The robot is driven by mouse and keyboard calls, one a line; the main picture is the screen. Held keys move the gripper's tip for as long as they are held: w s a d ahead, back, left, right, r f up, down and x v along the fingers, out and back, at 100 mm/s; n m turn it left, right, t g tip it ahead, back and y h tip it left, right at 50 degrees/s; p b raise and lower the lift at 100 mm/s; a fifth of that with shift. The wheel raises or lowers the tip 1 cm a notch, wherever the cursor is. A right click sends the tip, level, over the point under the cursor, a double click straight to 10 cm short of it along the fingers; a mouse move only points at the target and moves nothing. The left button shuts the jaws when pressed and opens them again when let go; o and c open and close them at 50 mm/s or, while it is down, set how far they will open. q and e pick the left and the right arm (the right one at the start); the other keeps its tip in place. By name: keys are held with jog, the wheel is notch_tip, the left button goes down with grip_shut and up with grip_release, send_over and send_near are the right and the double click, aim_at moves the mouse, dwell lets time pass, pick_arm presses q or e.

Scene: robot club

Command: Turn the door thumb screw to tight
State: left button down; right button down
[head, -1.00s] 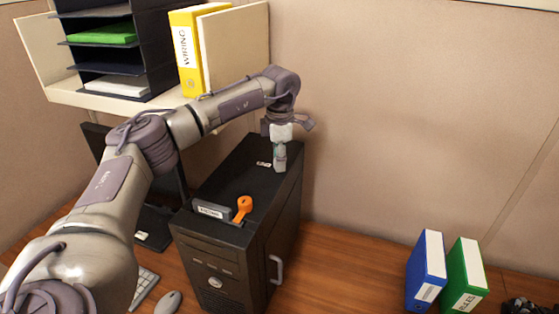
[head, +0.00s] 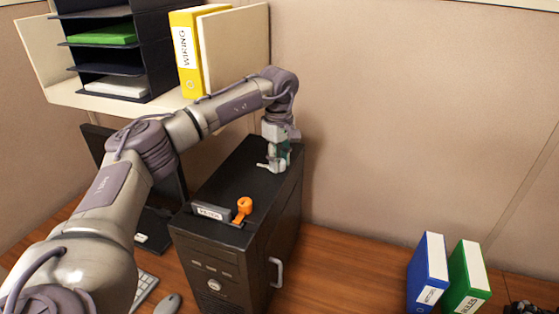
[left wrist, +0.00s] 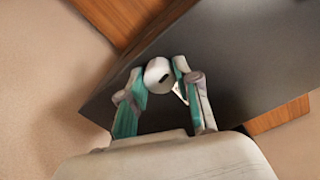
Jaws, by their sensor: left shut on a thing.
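The thumb screw (left wrist: 157,72) shows in the left wrist view as a round pale knob with a dark mark on its right side. It stands on the dark top of the computer tower (head: 235,180). My left gripper (left wrist: 160,78) is shut on the knob, one finger on each side. A small white pointed mark (left wrist: 180,95) shows beside the right finger; I cannot read any label there. My right gripper is not in view.
An orange knobbed piece (head: 244,206) and a small grey labelled block (head: 211,211) sit at the tower's front top. A shelf with a yellow binder (head: 186,55) hangs behind my arm. Blue (head: 428,272) and green (head: 467,277) binders stand right. Desk between is clear.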

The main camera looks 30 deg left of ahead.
pick_arm(q)
jog(key=shift+r+m, duration=0.1)
jog(key=shift+m, duration=0.7)
jog(key=c, duration=0.8)
grip_release()
notch_tip(320, 180, up, 12)
jog(key=shift+s, duration=0.15)
